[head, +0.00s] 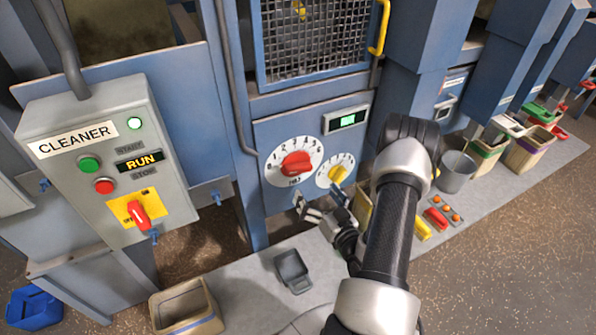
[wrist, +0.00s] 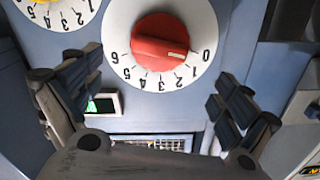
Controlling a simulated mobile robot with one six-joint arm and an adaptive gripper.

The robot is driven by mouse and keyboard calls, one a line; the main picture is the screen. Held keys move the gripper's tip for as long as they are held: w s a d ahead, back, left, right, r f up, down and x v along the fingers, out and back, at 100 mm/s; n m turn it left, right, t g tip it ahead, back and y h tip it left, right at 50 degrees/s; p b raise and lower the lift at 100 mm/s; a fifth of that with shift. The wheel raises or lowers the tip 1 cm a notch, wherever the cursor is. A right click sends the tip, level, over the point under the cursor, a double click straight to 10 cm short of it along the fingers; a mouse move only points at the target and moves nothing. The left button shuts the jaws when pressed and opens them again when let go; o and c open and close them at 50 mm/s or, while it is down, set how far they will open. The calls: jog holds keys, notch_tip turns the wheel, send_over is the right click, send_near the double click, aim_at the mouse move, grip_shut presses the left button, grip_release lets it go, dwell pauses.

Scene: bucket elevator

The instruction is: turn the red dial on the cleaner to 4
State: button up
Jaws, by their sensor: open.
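The red dial (head: 297,164) sits on a white round scale on the blue front panel of the machine. It also shows in the wrist view (wrist: 158,40), where the numbers appear upside down.
A yellow dial (head: 338,174) sits right beside the red one. A lit green display (head: 348,120) and a mesh window (head: 315,40) are above. The grey CLEANER box (head: 105,155) with a red switch (head: 139,214) stands left. A small grey scoop (head: 292,271) lies below.

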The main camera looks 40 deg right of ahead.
aim_at(301, 171)
jog(key=b+x, duration=0.2)
jog(key=x, duration=0.9)
jog(key=shift+w+d, duration=0.1)
jog(key=shift+w, duration=0.15)
jog(key=shift+c, duration=0.2)
jog(key=shift+s+r, duration=0.1)
jog(key=shift+r, duration=0.05)
jog(key=c, duration=1)
